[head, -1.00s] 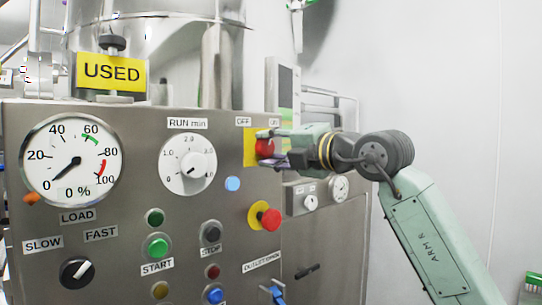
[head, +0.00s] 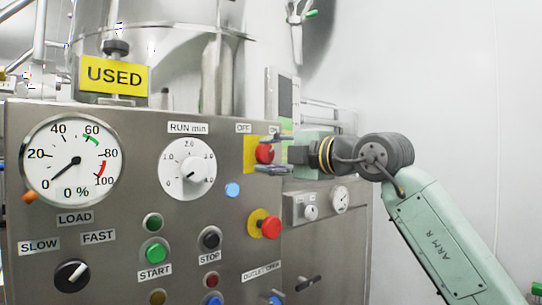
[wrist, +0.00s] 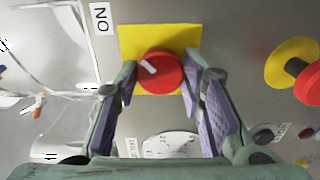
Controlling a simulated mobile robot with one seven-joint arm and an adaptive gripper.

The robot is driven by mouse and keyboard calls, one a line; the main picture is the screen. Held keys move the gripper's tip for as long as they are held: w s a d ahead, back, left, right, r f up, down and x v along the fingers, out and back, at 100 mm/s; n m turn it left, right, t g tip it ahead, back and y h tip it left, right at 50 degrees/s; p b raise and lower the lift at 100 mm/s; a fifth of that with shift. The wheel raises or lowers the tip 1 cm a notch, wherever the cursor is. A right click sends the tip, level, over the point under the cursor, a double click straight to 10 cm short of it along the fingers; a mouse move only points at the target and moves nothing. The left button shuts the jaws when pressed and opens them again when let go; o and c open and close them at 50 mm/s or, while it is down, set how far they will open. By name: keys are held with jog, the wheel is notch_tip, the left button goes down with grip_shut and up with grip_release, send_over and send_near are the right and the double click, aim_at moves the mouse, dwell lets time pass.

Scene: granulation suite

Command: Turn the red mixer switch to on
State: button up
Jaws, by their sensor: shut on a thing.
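The red mixer switch (head: 264,153) is a round knob on a yellow plate (head: 249,153) on the steel panel, below the OFF label (head: 244,128). In the wrist view the red knob (wrist: 160,71) has a white mark that points up-left, to the side of the ON label (wrist: 99,17). My gripper (head: 267,153) is shut on the knob, with one finger above and one below it in the head view. In the wrist view its fingers (wrist: 160,74) stand on either side of the knob. The head view hides part of the knob behind the fingers.
A red button on a yellow base (head: 270,227) sits below the switch. The RUN min dial (head: 187,168) is to the left, with a blue lamp (head: 232,190) between. A load gauge (head: 71,160) and several push buttons fill the panel.

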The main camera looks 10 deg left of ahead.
jog(key=o, duration=1.1)
jog(key=shift+o, duration=0.2)
jog(key=v, duration=1.2)
